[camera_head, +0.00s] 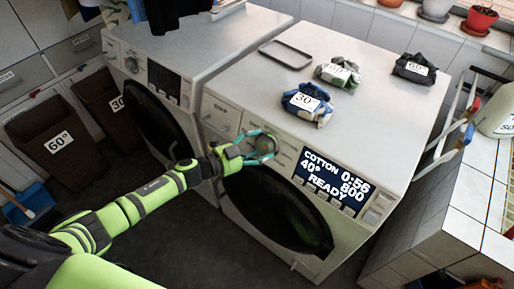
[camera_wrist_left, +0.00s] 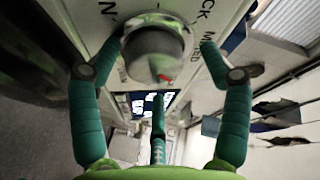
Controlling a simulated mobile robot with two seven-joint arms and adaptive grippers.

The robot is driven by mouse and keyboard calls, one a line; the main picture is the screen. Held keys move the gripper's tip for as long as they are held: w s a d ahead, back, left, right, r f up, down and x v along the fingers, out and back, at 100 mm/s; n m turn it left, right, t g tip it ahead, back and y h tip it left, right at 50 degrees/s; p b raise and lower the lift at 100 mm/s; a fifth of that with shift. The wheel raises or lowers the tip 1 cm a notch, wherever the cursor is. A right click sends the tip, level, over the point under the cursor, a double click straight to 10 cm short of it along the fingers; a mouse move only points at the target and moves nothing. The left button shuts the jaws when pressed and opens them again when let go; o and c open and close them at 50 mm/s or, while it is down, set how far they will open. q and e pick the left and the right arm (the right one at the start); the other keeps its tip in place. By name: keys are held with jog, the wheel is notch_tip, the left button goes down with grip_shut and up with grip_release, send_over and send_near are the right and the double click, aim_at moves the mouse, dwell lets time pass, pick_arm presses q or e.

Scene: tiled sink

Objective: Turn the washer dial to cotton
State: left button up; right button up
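The washer (camera_head: 232,200) is the nearer, right-hand white machine with a dark round door. Its lit display (camera_head: 335,180) reads COTTON, 0:56, 40°, 800 and READY. The washer dial (camera_wrist_left: 157,48) is a round silver-grey knob with a small red mark, seen close in the left wrist view; in the head view the gripper partly covers it. My left gripper (camera_head: 262,146) is at the dial. In the wrist view the teal fingers (camera_wrist_left: 160,55) are spread on either side of the knob, with gaps visible. A third finger points up from below. My right gripper is not in view.
A second white machine (camera_head: 195,45) stands to the left. On the washer's top lie a grey tray (camera_head: 286,53) and folded bundles labelled 30° (camera_head: 307,103), 40° (camera_head: 338,72) and 60° (camera_head: 414,69). Brown bins (camera_head: 45,135) stand at left; a tiled counter (camera_head: 465,228) is at right.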

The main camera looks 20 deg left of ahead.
pick_arm(q)
jog(key=shift+s+a+f, duration=0.1)
jog(key=shift+s+a, duration=0.3)
jog(key=v, duration=1.1)
jog(key=s+a+f+n+g+y+b, duration=0.1)
jog(key=s+a+f+n+y, duration=0.25)
jog(key=f, duration=0.55)
jog(key=s+a+f+n+g+y, duration=0.1)
jog(key=s+a+f+n+y, duration=0.2)
jog(key=f, duration=0.7)
jog(key=s+a+f+n+g+y+b, duration=0.1)
jog(key=s+a+f+n+y, duration=0.2)
jog(key=f, duration=0.6)
jog(key=s+d+f+n+g, duration=0.2)
jog(key=s+d+f, duration=0.2)
jog(key=s, duration=0.5)
jog(key=s+d+f+n+g, duration=0.2)
jog(key=s+d+f+g, duration=0.1)
jog(key=s+f, duration=0.4)
jog(key=s+d+f+n+g, duration=0.2)
jog(key=s+d+f+g, duration=0.1)
jog(key=s, duration=1)
notch_tip(320, 180, down, 2)
jog(key=shift+d+f, duration=0.15)
jog(key=shift+d, duration=0.75)
